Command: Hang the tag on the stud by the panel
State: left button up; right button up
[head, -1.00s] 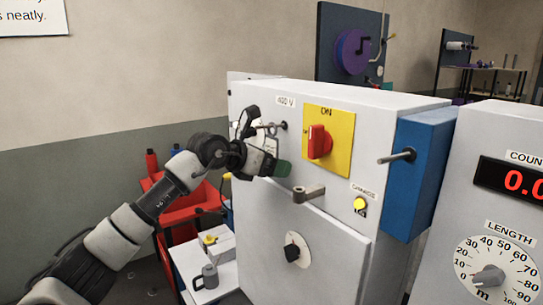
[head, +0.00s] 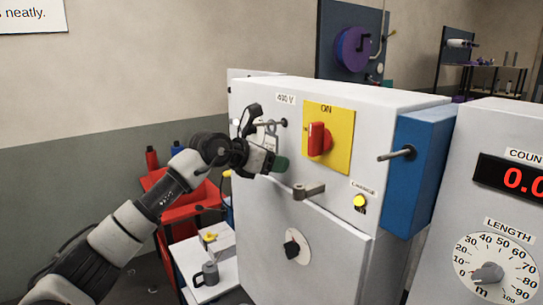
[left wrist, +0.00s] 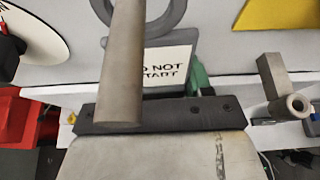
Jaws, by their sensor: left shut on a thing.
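The tag (head: 271,138) is a pale plate with a grey ring at its top. In the left wrist view the tag (left wrist: 165,68) reads "DO NOT START", its lower part hidden behind my dark finger bar. My left gripper (head: 276,160) is shut on the tag, close in front of the cabinet face. The stud (head: 277,123) sticks out of the cabinet under the "400 V" label. In the left wrist view the stud (left wrist: 122,70) crosses in front of the tag's grey ring (left wrist: 166,14). I cannot tell whether it passes through the ring. My right gripper is out of view.
A yellow panel (head: 340,135) with a red rotary handle (head: 319,139) is just right of the stud. A grey lever (head: 308,191) juts out below the gripper. A blue box (head: 416,175) is on the cabinet's right. A mug (head: 206,275) stands on a low white surface.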

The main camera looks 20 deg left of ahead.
pick_arm(q)
jog(key=shift+s+a, duration=0.15)
jog(key=shift+s+a+r, duration=0.2)
jog(key=shift+s, duration=0.1)
jog(key=s+a, duration=0.1)
jog(key=s+a+b, duration=0.2)
jog(key=s, duration=0.1)
jog(key=shift+r, duration=0.35)
